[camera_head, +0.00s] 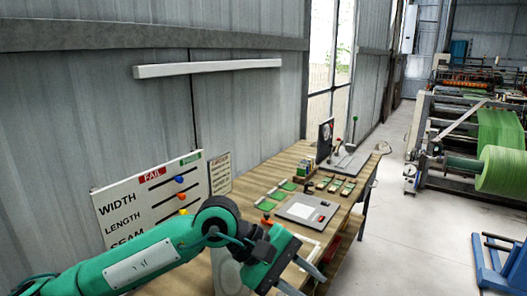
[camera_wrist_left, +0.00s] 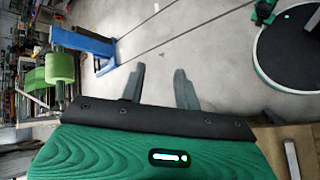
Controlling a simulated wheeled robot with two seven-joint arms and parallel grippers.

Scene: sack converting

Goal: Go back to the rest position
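My left gripper (camera_head: 308,281) hangs over the near end of the wooden workbench (camera_head: 262,184) in the head view, with its green arm reaching in from the left. In the left wrist view its two fingers (camera_wrist_left: 160,72) stand apart with only bare floor seen between them, so it is open and empty. My right gripper cannot be made out in either view.
A white board (camera_head: 134,205) with coloured knobs stands against the wall behind my left arm. The bench holds a grey plate (camera_head: 303,208) and several green cards. A machine with green rolls (camera_head: 500,170) and a blue stand (camera_head: 496,268) are at right. The floor between is clear.

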